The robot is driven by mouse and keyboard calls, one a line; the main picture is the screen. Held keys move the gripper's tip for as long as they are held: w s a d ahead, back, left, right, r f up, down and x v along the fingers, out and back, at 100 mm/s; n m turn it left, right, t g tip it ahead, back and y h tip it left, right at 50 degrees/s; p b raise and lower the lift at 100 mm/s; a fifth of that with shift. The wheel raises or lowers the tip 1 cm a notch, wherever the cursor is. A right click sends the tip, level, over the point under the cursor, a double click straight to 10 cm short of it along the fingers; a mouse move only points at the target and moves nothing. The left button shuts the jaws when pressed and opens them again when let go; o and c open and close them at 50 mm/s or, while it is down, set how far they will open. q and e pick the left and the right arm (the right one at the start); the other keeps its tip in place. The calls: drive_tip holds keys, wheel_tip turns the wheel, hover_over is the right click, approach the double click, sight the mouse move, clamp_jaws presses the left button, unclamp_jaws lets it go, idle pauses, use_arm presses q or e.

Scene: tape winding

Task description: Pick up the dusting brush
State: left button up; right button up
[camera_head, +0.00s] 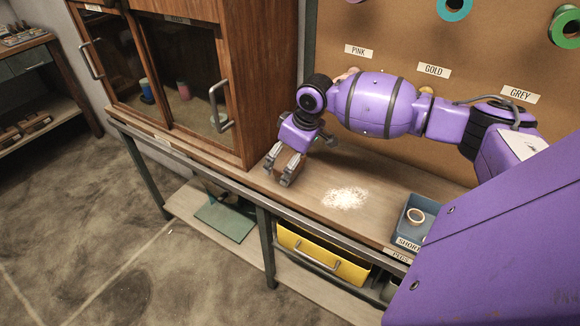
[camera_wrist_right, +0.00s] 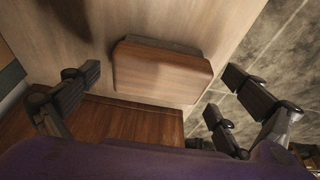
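The dusting brush (camera_wrist_right: 162,72) is a brown wooden block with a dark grey edge, seen in the right wrist view lying on the pale bench top. In the head view its wood (camera_head: 294,162) shows partly between my right gripper's fingers. My right gripper (camera_head: 284,166) points down over the brush near the cabinet. In the wrist view its fingers (camera_wrist_right: 161,76) are spread wide on both sides of the brush, with gaps visible, so it is open and empty. My left gripper is not in view.
A wooden cabinet (camera_head: 248,70) with glass doors stands beside the gripper. White powder (camera_head: 345,198) lies on the bench (camera_head: 310,215). A blue tray (camera_head: 408,232) holding a tape ring (camera_head: 416,214) is at the right. A corkboard (camera_head: 400,50) with tape rolls stands behind. Clear bench surrounds the powder.

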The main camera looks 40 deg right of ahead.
sight(287, 159)
drive_tip(key=c, duration=1.2)
drive_tip(key=shift+r, duration=0.2)
drive_tip(key=shift+r, duration=0.3)
wheel_tip(287, 159, up, 2)
drive_tip(key=s+r+p, duration=0.1)
drive_tip(key=s+r, duration=0.2)
drive_tip(key=s, duration=0.1)
drive_tip(key=s+a+r+p, duration=0.1)
drive_tip(key=s+r, duration=0.2)
drive_tip(key=s, duration=0.2)
drive_tip(key=s+a+r+p, duration=0.1)
drive_tip(key=s+r, duration=0.3)
drive_tip(key=shift+s+a, duration=0.15)
drive_tip(key=shift+s, duration=0.25)
